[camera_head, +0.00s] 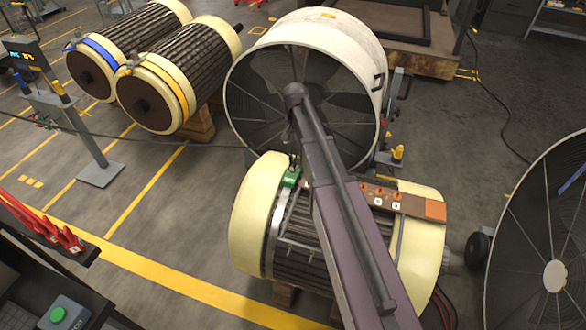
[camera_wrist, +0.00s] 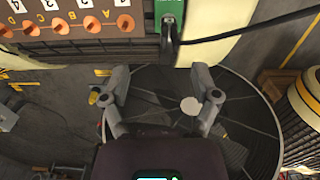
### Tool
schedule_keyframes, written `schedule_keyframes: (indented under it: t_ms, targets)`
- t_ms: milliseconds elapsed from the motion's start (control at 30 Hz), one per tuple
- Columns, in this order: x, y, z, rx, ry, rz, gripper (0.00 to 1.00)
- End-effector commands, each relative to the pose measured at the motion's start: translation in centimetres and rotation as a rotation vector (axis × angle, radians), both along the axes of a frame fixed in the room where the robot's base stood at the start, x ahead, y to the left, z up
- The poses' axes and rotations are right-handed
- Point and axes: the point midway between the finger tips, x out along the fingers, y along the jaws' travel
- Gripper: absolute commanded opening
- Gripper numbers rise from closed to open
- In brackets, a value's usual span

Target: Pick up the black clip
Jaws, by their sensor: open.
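A small black clip (camera_wrist: 168,38) sits on the face of a green block (camera_wrist: 171,12) at the top middle of the wrist view, with a dark cable running off to the right. In the head view the green block (camera_head: 291,178) stands on the top of the near rotor, with a small dark piece (camera_head: 293,161), probably the clip, above it. My gripper (camera_wrist: 161,84) is open and empty in the wrist view, its fingers apart and below the clip in the picture. Nothing is between the fingers. In the head view my arm hides the gripper.
A terminal board (camera_wrist: 70,15) with numbered tags and copper studs lies left of the green block. The near rotor (camera_head: 253,225) has cream end rings. A large round fan (camera_head: 345,50) stands close behind it; another fan (camera_head: 545,240) is at right. Two more rotors (camera_head: 190,70) are at upper left.

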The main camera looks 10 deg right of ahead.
Motion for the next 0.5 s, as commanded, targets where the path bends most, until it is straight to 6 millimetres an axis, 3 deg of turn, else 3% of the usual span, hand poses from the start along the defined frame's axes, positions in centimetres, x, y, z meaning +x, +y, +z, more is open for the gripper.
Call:
schedule_keyframes:
  t_ms: [33,133,500]
  targets:
    - [1.5,0.0,-0.4,0.000,0.000,-0.019,0.79]
    - [2.4,0.0,-0.5,0.000,0.000,-0.045,0.79]
    - [2.5,0.1,-0.5,0.000,0.000,-0.053,0.79]
